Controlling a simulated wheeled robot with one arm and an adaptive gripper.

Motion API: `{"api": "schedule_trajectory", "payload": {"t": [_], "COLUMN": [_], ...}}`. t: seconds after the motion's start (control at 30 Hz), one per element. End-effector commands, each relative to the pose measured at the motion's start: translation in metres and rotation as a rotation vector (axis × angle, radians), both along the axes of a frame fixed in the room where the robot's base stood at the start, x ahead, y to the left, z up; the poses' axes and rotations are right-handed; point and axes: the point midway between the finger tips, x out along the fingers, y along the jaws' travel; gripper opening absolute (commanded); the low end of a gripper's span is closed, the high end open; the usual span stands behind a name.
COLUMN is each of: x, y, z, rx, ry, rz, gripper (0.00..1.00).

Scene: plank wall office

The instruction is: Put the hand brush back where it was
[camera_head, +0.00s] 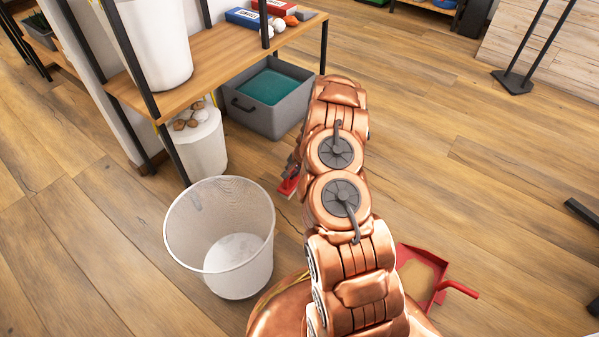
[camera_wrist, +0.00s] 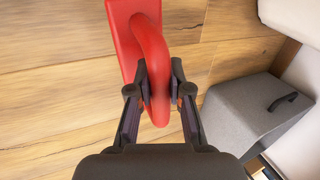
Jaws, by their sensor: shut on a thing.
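The hand brush is red; in the wrist view its looped handle and flat body (camera_wrist: 124,28) fill the top middle. My gripper (camera_wrist: 160,82) is shut on the handle, one finger on each side. In the head view a small red part of the brush (camera_head: 289,186) shows left of my arm, above the floor. My gripper (camera_head: 293,168) is mostly hidden behind my arm there. The brush's bristles are not visible. A red dustpan (camera_head: 418,278) lies on the floor right of my arm, partly hidden by it, its handle pointing right.
A white mesh bin (camera_head: 187,240) stands left of my arm. A grey box (camera_head: 245,112) with a teal inside sits under a wooden shelf (camera_head: 205,72). A white container (camera_head: 205,150) holding brown lumps stands beside it. The floor on the right is mostly clear.

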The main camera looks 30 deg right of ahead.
Motion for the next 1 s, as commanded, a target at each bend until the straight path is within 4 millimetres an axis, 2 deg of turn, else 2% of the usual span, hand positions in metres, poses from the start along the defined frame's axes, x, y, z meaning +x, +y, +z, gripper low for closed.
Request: {"api": "schedule_trajectory", "payload": {"t": [0.2,0.47,0.67,1.0], "x": [-0.018,-0.026,-0.012,0.028], "y": [-0.013,-0.020,-0.032,-0.054], "z": [-0.024,-0.035,-0.038,-0.043], "rx": [0.000,-0.002,-0.006,-0.002], "ry": [0.003,0.005,0.006,0.004], "rz": [-0.056,-0.078,-0.079,-0.078], "gripper": [0.00,0.00,0.00,0.00]}}
